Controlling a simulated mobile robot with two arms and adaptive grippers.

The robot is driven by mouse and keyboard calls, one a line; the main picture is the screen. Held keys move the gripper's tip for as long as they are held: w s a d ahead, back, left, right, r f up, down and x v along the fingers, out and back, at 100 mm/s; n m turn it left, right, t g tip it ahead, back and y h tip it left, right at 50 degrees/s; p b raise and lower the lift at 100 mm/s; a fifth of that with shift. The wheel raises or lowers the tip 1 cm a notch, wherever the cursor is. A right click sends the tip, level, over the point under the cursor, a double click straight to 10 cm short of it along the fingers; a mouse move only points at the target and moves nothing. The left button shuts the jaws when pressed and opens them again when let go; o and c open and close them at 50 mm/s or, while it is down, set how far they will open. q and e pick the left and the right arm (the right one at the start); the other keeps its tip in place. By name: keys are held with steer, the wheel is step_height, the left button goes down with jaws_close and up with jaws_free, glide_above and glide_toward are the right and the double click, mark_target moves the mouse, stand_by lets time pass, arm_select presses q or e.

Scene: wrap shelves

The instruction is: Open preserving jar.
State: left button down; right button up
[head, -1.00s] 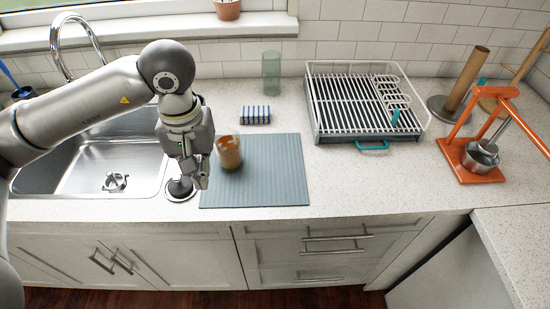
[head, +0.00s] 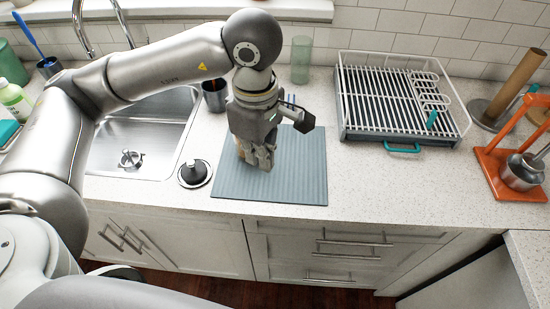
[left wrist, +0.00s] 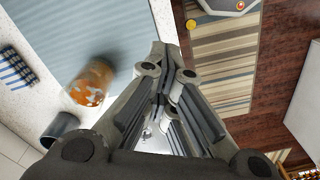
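The preserving jar (left wrist: 90,82) shows in the left wrist view as a blurred glass jar with orange-brown contents, left of my fingers and apart from them. It stands at the edge of the blue-grey mat (head: 300,175). In the head view my gripper hides nearly all of it, so its lid cannot be made out. My left gripper (head: 258,160) points down over the left part of the mat. In the left wrist view its fingertips (left wrist: 165,50) meet with nothing visible between them. My right gripper is not in view.
The sink (head: 140,140) is left of the mat, with a black-topped round fitting (head: 194,173) between. A dark cup (head: 214,95) and green glass (head: 300,60) stand behind. A dish rack (head: 395,95) and orange press (head: 510,165) are to the right. The mat's right half is clear.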

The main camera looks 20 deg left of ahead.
arm_select(q)
steer(key=s+n+b, duration=0.1)
steer(key=n, duration=0.5)
steer(key=d+n+b, duration=0.1)
steer(key=n, duration=0.5)
steer(key=s+d+f+n+b, duration=0.1)
steer(key=n, duration=0.6)
steer(key=shift+s+d, duration=0.15)
steer(key=shift+s, duration=0.15)
